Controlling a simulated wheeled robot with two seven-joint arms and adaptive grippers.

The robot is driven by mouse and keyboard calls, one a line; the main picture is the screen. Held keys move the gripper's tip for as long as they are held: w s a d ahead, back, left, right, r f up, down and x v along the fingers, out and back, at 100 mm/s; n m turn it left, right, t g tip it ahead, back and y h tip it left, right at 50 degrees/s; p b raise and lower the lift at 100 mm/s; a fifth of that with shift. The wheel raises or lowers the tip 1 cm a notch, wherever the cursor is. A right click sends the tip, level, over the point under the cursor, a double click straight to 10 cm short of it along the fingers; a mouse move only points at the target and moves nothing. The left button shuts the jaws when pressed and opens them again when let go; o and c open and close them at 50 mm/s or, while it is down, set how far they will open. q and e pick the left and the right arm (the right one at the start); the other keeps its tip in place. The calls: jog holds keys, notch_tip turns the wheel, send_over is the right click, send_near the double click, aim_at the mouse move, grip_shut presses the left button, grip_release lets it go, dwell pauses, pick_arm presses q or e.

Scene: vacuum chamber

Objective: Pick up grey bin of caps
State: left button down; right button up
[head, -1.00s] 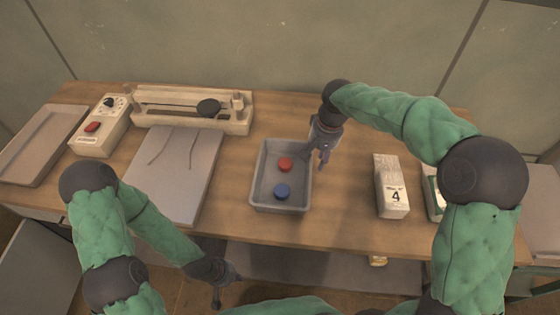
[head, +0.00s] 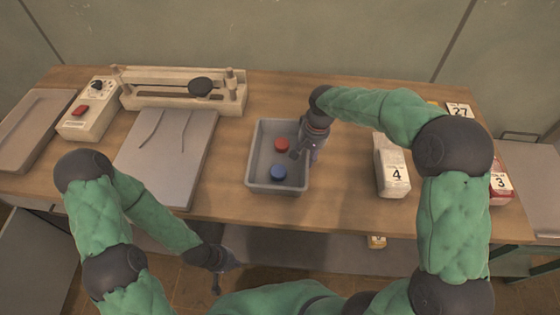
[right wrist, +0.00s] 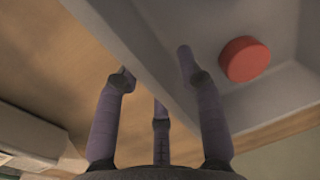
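The grey bin (head: 259,155) sits on the wooden table, upright. It holds a red cap (head: 281,145) and a blue cap (head: 278,172). My right gripper (head: 298,154) is at the bin's right wall. In the right wrist view its fingers (right wrist: 155,72) are spread to either side of the bin's wall (right wrist: 140,68), one inside near the red cap (right wrist: 244,59) and the others outside. I cannot tell whether they touch the wall. My left gripper (head: 217,283) hangs low in front of the table's front edge, away from the bin; its fingers are too small to read.
A grey board (head: 165,155) lies left of the bin, with a beige instrument (head: 185,90) behind it. A control box (head: 90,108) and a tray (head: 35,125) are further left. A white box marked 4 (head: 391,170) stands to the right. The table in front of the bin is clear.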

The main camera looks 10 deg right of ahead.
jog(key=shift+f, duration=0.15)
grip_shut()
jog(key=shift+w, duration=0.1)
